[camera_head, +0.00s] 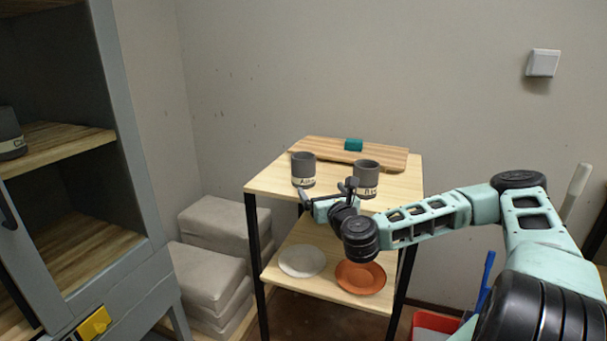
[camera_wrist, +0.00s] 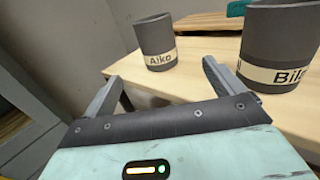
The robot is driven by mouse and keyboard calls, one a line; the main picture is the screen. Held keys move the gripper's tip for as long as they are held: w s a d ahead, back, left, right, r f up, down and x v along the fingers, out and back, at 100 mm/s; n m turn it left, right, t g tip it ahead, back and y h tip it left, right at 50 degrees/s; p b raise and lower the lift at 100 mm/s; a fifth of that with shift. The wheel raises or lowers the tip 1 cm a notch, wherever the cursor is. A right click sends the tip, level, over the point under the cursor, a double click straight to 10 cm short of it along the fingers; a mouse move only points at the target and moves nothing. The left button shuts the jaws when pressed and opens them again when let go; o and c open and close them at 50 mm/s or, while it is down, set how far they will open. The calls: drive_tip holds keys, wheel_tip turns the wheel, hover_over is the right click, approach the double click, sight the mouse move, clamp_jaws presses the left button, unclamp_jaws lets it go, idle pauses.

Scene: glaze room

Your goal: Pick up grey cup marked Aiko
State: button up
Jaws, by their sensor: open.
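The grey cup marked Aiko (camera_head: 303,168) stands upright on the left part of the small table's top (camera_head: 268,184). In the wrist view the Aiko cup (camera_wrist: 156,42) stands ahead of my gripper, with its label facing me. A second grey cup (camera_head: 366,179) stands to its right; in the wrist view its label starts "Bil" (camera_wrist: 280,50) and is cut off by the frame edge. My gripper (camera_wrist: 162,82) is open and empty, its two fingers pointing toward the Aiko cup but apart from it. In the head view my gripper (camera_head: 325,200) is at the table's front edge.
A wooden board (camera_head: 385,157) with a teal block (camera_head: 353,145) lies behind the cups. The lower shelf holds a pale plate (camera_head: 302,261) and an orange plate (camera_head: 360,278). A grey cabinet (camera_head: 135,200) stands left; stacked grey blocks (camera_head: 208,278) sit beside the table.

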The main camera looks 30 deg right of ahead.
sight(309, 174)
drive_tip(key=p+x, duration=0.1)
drive_tip(key=x, duration=0.8)
drive_tip(key=shift+w, duration=0.35)
drive_tip(key=shift+a+p+x, duration=0.15)
drive_tip(key=shift+p+x, duration=0.3)
drive_tip(key=shift+x, duration=1)
drive_tip(key=shift+a+p+x, duration=0.1)
drive_tip(key=shift+p+x, duration=0.3)
drive_tip(key=shift+x, duration=1.05)
drive_tip(key=shift+w, duration=0.1)
drive_tip(key=shift+c, duration=0.3)
drive_tip(key=shift+r, duration=0.1)
drive_tip(key=c, duration=1.2)
